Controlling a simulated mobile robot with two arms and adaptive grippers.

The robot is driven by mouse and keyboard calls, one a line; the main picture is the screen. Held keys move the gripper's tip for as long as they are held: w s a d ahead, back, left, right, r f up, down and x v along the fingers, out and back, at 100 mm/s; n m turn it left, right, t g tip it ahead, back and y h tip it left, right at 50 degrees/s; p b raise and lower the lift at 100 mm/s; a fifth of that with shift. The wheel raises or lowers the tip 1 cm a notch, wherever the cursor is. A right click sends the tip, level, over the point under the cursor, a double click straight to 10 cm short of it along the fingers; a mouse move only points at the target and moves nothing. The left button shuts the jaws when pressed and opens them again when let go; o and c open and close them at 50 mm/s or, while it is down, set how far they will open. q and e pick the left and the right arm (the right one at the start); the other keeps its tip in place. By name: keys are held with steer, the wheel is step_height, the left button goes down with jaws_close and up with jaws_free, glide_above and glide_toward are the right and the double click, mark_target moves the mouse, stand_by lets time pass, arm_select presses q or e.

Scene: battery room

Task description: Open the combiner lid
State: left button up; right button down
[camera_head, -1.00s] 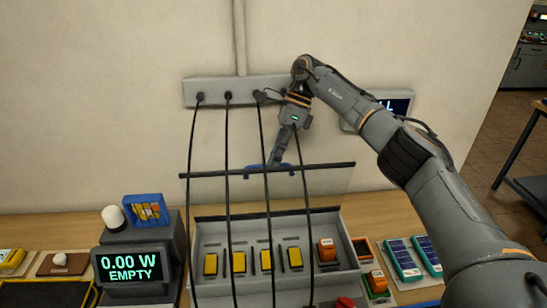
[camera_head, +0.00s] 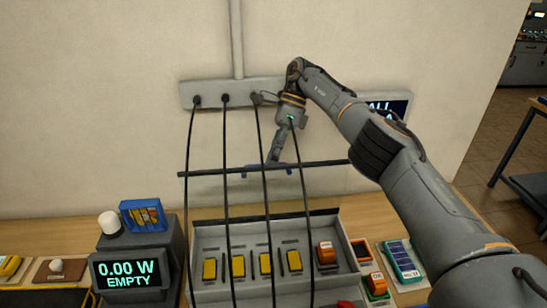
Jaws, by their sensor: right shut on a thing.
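The combiner (camera_head: 205,245) is a grey open-topped box on the bench, with several yellow switches and one orange switch inside. Its clear lid (camera_head: 205,195) stands raised behind the box, with a dark bar (camera_head: 325,165) along its upper edge. My right gripper (camera_head: 274,160) comes down from above and is shut on the handle; the arm and a cable partly hide the contact. My left gripper is not in view.
Several black cables (camera_head: 190,140) hang from a wall strip (camera_head: 240,92) in front of the lid and box. A blue-green panel module (camera_head: 402,262) lies at right. My right arm covers part of a wall display (camera_head: 395,107).

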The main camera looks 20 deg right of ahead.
steer(key=c, duration=1.4)
jaws_free()
steer(key=shift+f, duration=0.7)
steer(key=shift+o, duration=0.2)
steer(key=shift+w+d, duration=0.1)
steer(key=shift+w, duration=0.3)
steer(key=shift+s+r, duration=0.2)
steer(key=shift+s, duration=0.1)
steer(key=shift+f, duration=0.1)
